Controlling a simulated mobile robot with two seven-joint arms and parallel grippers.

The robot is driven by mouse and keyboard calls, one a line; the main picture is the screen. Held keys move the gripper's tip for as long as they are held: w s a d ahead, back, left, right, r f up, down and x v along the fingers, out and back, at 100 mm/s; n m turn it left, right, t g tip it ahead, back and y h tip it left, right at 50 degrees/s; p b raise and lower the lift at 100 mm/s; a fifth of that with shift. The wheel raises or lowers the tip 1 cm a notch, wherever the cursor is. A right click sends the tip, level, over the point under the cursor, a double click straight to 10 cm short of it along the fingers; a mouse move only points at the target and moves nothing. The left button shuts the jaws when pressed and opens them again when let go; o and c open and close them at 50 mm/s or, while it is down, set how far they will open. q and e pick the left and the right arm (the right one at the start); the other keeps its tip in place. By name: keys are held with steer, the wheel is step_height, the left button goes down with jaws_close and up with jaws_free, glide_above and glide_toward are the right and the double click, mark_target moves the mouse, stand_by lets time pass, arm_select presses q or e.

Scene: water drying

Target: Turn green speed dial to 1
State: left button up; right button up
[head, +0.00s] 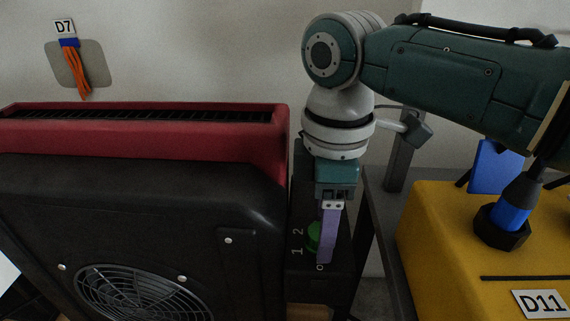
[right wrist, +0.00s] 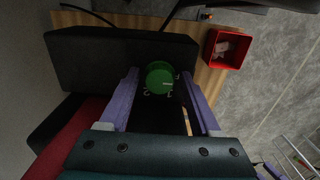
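The green speed dial (head: 314,236) is on the dark panel at the right of the black and red machine, partly hidden behind a purple finger in the head view. Labels 1, 2 and 0 show around it. In the right wrist view the dial (right wrist: 160,77) shows whole, with a pale mark toward its right edge. My right gripper (head: 328,240) points down at the panel. Its purple fingers (right wrist: 159,74) are open, one on each side of the dial, with gaps visible between them and it.
The black and red machine (head: 150,200) with a fan grille stands to the left. A yellow box (head: 450,255) labelled D11 with a blue and black connector stands to the right. A red bin (right wrist: 225,50) lies beyond the panel. Orange cables (head: 72,68) hang on the wall under D7.

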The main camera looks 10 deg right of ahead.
jaws_close()
stand_by(0.4)
steer(key=shift+r+m+p, duration=0.2)
steer(key=shift+m+p, duration=0.8)
steer(key=shift+p, duration=0.15)
steer(key=m+p, duration=0.2)
steer(key=shift+s+a+m, duration=0.1)
steer(key=shift+m, duration=0.2)
steer(key=m+p, duration=0.1)
steer(key=m, duration=0.2)
steer(key=shift+f, duration=0.1)
steer(key=shift+f+m+p, duration=0.1)
steer(key=shift+m+p, duration=0.45)
steer(key=shift+m, duration=0.75)
